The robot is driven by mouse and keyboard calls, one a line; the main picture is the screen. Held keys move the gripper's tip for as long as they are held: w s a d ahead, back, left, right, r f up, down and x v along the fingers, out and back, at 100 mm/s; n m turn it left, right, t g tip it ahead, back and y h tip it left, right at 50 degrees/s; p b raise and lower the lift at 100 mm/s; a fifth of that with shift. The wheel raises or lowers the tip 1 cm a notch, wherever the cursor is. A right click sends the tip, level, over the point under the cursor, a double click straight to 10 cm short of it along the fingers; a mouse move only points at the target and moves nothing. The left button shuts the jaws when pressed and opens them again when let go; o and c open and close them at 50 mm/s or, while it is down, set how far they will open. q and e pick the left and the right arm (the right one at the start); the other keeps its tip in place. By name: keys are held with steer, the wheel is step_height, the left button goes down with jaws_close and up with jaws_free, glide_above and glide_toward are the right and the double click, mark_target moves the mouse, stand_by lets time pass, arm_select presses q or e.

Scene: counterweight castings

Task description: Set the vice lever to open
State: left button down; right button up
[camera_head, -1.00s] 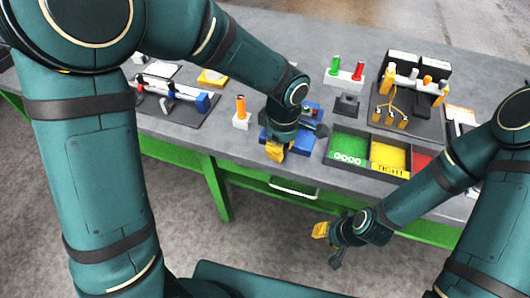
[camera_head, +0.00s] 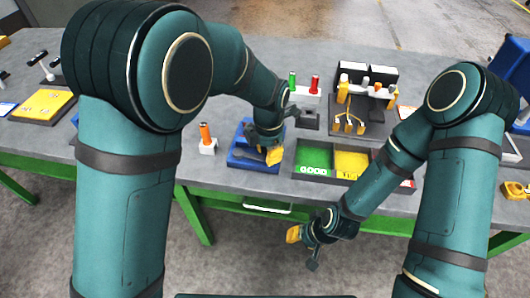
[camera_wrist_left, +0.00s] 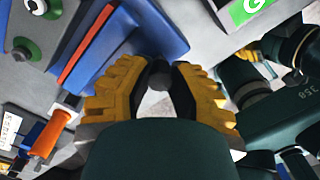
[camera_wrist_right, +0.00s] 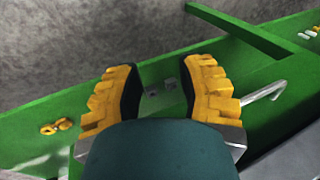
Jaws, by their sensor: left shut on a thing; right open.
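The blue vice (camera_head: 243,158) sits near the front edge of the grey bench, partly covered by my left arm. My left gripper (camera_head: 272,155) is at its right front side. In the left wrist view, the yellow fingers of my left gripper (camera_wrist_left: 160,90) close around a dark round knob (camera_wrist_left: 158,74), which looks like the vice lever's end. Blue vice parts (camera_wrist_left: 140,30) show just beyond it. The rest of the lever is hidden, so its angle cannot be told. My right gripper (camera_head: 303,245) is open and empty, low in front of the bench.
A white block with an orange handle (camera_head: 206,140) stands left of the vice. A sorting tray (camera_head: 325,175) with green, yellow and red sections is close on the right. Behind stand green and red posts (camera_head: 305,88) and a dark fixture board (camera_head: 375,128). A green rail (camera_wrist_right: 220,95) lies below my right gripper.

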arm_select(q)
steer(key=shift+w+d+n+p, duration=0.15)
steer(key=shift+w+n+p, duration=0.4)
steer(key=shift+n, duration=0.15)
steer(key=c, duration=0.8)
jaws_free()
steer(key=shift+w, duration=0.1)
step_height(320, 180, up, 12)
